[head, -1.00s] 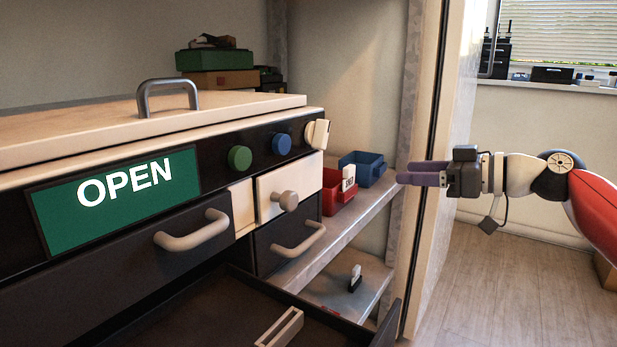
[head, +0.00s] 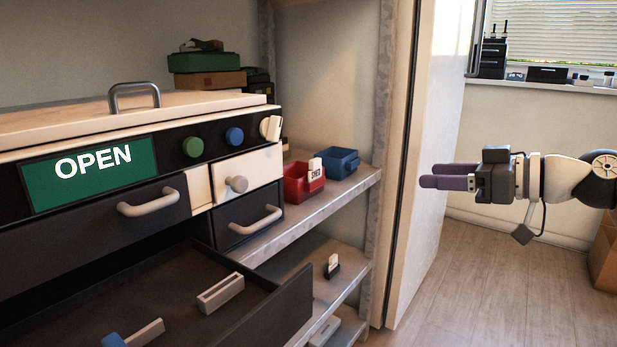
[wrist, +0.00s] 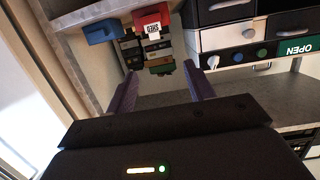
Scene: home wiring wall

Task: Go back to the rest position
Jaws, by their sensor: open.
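My gripper (head: 447,178) is at the right of the head view, in front of the white door panel and well apart from the cabinet. Its purple fingers point left toward the shelves and hold nothing. In the wrist view the two purple fingers (wrist: 160,92) are spread apart with only empty space between them. The dark cabinet with the green OPEN sign (head: 88,172) stands at the left. Its lower drawer (head: 265,318) is pulled out.
A red bin (head: 300,187) with a white label and a blue bin (head: 338,163) stand on the metal shelf. A small black-and-white item (head: 332,267) lies on the shelf below. A white door panel (head: 437,130) stands beside the shelves. The wooden floor at right is largely clear.

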